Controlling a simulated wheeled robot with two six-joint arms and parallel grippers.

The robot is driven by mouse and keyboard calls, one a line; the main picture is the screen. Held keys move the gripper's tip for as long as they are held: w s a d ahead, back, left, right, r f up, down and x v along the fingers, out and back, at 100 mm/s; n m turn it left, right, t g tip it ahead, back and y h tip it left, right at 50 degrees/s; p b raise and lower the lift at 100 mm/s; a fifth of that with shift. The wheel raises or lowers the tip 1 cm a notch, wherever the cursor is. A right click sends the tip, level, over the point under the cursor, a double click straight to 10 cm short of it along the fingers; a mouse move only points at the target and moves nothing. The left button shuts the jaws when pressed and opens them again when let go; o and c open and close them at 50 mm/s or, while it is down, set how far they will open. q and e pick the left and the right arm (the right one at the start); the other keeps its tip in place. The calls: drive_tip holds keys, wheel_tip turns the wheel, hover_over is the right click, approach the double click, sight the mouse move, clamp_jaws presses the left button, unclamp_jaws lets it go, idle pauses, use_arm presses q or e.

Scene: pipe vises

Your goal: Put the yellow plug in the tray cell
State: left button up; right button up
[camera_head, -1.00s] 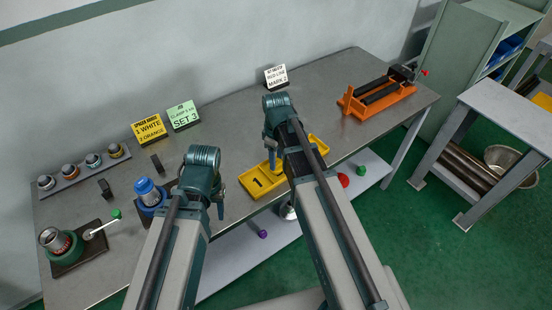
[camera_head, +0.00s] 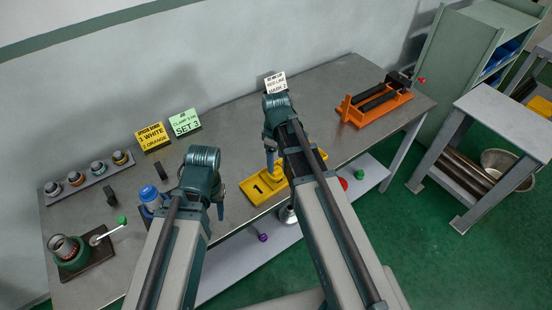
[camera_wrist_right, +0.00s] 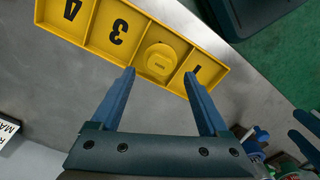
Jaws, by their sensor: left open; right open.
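The yellow tray (camera_head: 251,198) lies on the bench near its front edge. In the right wrist view the tray (camera_wrist_right: 143,20) shows cells marked 4, 3 and 1. The round yellow plug (camera_wrist_right: 161,60) sits in the cell between 3 and 1 and covers that cell's number. The plug (camera_head: 278,169) is partly hidden by my right arm in the head view. My right gripper (camera_wrist_right: 160,78) is open and empty, its fingertips by the tray's edge on either side of the plug, apart from it. My left gripper (camera_head: 219,204) is open and empty, left of the tray.
A blue vise (camera_head: 151,195) stands left of my left gripper, with a green vise (camera_head: 70,255) farther left. A rack of several fittings (camera_head: 90,178) is behind them. An orange vise (camera_head: 375,104) stands at the right. The lower shelf holds purple, red and green knobs.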

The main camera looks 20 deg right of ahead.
sight(276, 170)
wheel_tip(276, 170, up, 9)
drive_tip(key=p, duration=0.7)
use_arm(q)
wheel_tip(276, 170, up, 8)
drive_tip(key=shift+r, duration=0.2)
use_arm(e)
drive_tip(key=s+a+m+h, duration=0.1)
drive_tip(key=s+a+m, duration=0.4)
drive_tip(key=s+a, duration=0.5)
drive_tip(key=s, duration=0.4)
drive_tip(key=shift+s+a+f+m, duration=0.15)
drive_tip(key=shift+a+f+m, duration=0.1)
drive_tip(key=shift+m, duration=0.15)
